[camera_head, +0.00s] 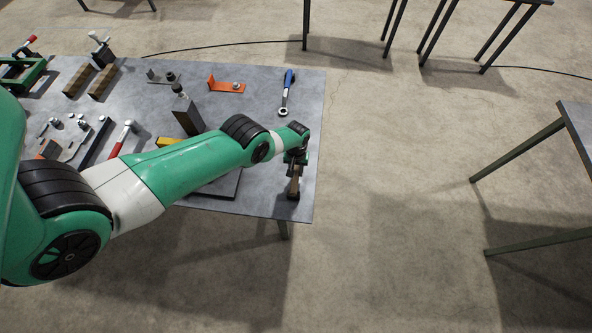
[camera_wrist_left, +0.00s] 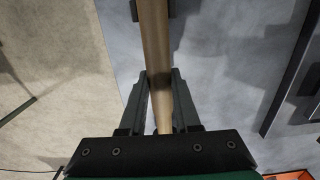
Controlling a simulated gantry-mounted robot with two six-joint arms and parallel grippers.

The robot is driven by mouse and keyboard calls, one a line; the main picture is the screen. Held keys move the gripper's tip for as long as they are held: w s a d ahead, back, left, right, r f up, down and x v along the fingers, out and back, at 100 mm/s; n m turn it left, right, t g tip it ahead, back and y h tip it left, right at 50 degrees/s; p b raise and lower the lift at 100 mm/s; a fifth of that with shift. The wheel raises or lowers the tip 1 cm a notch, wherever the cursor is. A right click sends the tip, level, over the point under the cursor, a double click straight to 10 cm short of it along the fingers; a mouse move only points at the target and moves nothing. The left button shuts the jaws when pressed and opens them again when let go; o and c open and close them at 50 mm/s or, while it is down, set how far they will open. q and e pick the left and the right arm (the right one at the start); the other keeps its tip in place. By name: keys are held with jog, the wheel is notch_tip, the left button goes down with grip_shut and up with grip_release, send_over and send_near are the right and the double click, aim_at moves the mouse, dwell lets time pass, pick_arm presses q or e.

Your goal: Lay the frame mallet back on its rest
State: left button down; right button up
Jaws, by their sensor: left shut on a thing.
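The frame mallet's pale wooden handle (camera_wrist_left: 155,45) runs up the middle of the left wrist view, between the two dark fingers of my left gripper (camera_wrist_left: 161,78), which is shut on it. In the head view my left gripper (camera_head: 295,168) points down near the table's right edge, and a brownish part of the mallet (camera_head: 294,184) shows below it. Dark pieces flank the handle at the top of the wrist view; I cannot tell whether they are the rest or the mallet's head. Whether the handle touches anything below is unclear. My right gripper is not in view.
The grey table (camera_head: 262,122) carries a blue-handled ratchet (camera_head: 288,92), an orange bracket (camera_head: 226,85), a dark upright block (camera_head: 187,115) and a red-handled tool (camera_head: 122,138). A dark flat plate (camera_head: 226,186) lies left of my gripper. Open floor lies right of the table.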

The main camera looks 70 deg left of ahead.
pick_arm(q)
jog(key=shift+f+b, duration=0.95)
jog(key=shift+b, duration=0.05)
jog(key=c, duration=0.5)
grip_release()
jog(key=shift+c, duration=0.2)
notch_tip(320, 180, up, 8)
jog(key=p, duration=0.8)
jog(key=shift+a+r, duration=0.1)
